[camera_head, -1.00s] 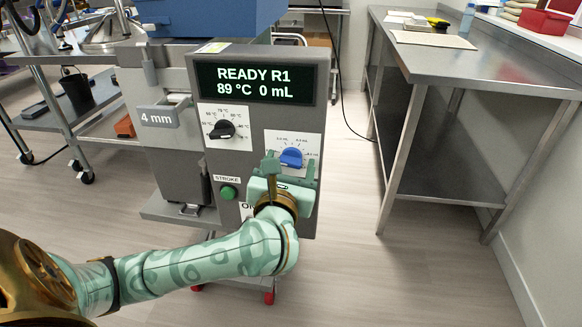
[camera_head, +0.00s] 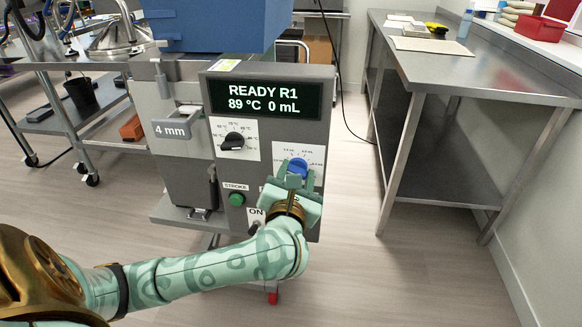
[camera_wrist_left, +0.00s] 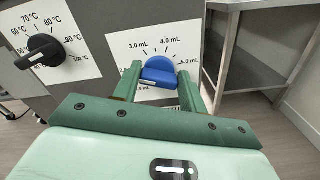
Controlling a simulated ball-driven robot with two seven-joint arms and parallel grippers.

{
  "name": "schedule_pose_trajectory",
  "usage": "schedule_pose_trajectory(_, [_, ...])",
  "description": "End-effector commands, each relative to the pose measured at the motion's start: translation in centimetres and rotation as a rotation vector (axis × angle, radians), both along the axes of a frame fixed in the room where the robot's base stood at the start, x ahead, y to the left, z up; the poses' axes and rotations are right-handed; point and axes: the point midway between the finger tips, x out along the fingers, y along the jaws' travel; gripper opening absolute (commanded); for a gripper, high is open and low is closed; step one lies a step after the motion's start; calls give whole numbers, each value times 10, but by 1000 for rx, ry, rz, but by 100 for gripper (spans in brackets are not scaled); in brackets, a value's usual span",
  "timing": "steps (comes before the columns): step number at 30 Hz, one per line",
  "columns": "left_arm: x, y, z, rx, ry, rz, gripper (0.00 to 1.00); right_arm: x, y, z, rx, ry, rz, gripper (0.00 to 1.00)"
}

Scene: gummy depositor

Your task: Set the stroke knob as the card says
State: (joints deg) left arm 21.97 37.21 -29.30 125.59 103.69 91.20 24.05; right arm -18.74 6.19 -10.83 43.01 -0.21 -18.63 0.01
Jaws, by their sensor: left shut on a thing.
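The blue stroke knob (camera_head: 298,168) sits on a white mL dial at the right of the depositor's grey front panel (camera_head: 221,171). My left gripper (camera_head: 297,172) is shut on this knob, with one finger at each side. In the left wrist view the blue knob (camera_wrist_left: 158,70) stands between the fingertips (camera_wrist_left: 158,77), and 3.0, 4.0 and 5.0 mL marks show around it. Its exact pointer setting is unclear. The display (camera_head: 262,98) reads READY R1, 89 °C, 0 mL. No readable card shows. My right gripper is not in view.
A black temperature knob (camera_head: 233,142) is left of the blue knob. A green STROKE button (camera_head: 236,199) and an ON switch (camera_head: 256,228), partly hidden by my arm, lie below. A steel table (camera_head: 470,63) stands at right, with open floor between.

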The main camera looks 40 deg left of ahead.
Motion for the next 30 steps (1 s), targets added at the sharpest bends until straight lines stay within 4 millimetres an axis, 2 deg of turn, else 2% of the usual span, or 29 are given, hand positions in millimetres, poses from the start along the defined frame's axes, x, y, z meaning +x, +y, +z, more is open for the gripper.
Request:
schedule_pose_trajectory(1, [-2, -1, 9, 32, 21, 0, 19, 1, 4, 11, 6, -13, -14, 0])
schedule_pose_trajectory(6, [-1, -2, 9, 168, 104, 0, 19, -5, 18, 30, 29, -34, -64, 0])
schedule_pose_trajectory(18, [0, -4, 5, 494, 304, 0, 19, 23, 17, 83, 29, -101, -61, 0])
schedule_pose_trajectory(30, [1, -5, 0, 797, 493, -3, 19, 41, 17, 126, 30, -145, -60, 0])
